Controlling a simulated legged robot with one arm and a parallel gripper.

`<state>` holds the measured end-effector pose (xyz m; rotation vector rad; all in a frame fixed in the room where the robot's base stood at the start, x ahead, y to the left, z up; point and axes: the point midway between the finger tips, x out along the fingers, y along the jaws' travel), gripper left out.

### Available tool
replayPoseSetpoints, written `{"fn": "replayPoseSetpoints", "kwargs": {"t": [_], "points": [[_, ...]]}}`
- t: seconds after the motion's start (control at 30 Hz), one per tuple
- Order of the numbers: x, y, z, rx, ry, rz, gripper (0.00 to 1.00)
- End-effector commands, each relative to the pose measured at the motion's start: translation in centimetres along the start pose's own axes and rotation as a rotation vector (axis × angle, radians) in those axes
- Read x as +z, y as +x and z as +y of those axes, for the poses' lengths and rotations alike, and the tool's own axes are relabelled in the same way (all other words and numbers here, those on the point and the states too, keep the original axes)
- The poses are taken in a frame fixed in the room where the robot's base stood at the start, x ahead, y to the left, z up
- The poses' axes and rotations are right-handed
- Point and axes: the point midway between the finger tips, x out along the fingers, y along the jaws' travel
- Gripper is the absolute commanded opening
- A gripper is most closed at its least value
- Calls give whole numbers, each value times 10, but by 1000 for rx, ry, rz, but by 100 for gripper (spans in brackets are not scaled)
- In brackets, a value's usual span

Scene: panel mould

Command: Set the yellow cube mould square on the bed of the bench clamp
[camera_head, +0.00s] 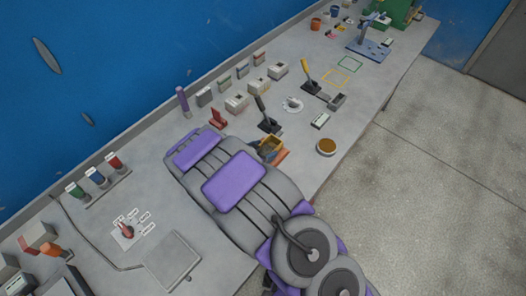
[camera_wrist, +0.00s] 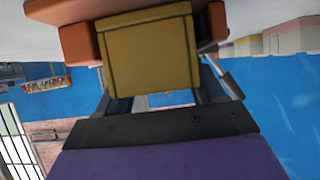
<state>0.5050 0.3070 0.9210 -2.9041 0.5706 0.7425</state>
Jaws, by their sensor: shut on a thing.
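The yellow cube mould (camera_head: 272,143) is held at the end of my arm, over the front part of the bench. In the wrist view it is a yellow block (camera_wrist: 151,52), slightly tilted. My gripper (camera_head: 270,149) is shut on it, with orange blocks on both sides that look like finger pads. A lever device with a black handle (camera_head: 261,105) stands just behind the mould. A similar one with a yellow handle (camera_head: 305,69) stands further along. I cannot tell which is the bench clamp. The mould's underside is hidden.
A round brown-filled dish (camera_head: 326,147) and a small grey block (camera_head: 320,121) lie right of the mould. My arm hides the bench's middle. Green and yellow outlines mark clear bench (camera_head: 335,76) further right.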

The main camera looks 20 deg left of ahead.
Motion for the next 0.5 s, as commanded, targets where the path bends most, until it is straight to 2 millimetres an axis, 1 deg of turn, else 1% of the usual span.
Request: {"fn": "replayPoseSetpoints", "kwargs": {"t": [0.17, 0.2, 0.43, 0.5], "points": [[0, 0, -1, -1, 2, 0, 26], [0, 0, 0, -2, 3, -1, 71], [-2, 1, 2, -3, 6, -2, 93], [-2, 1, 2, -2, 6, -1, 93]]}}
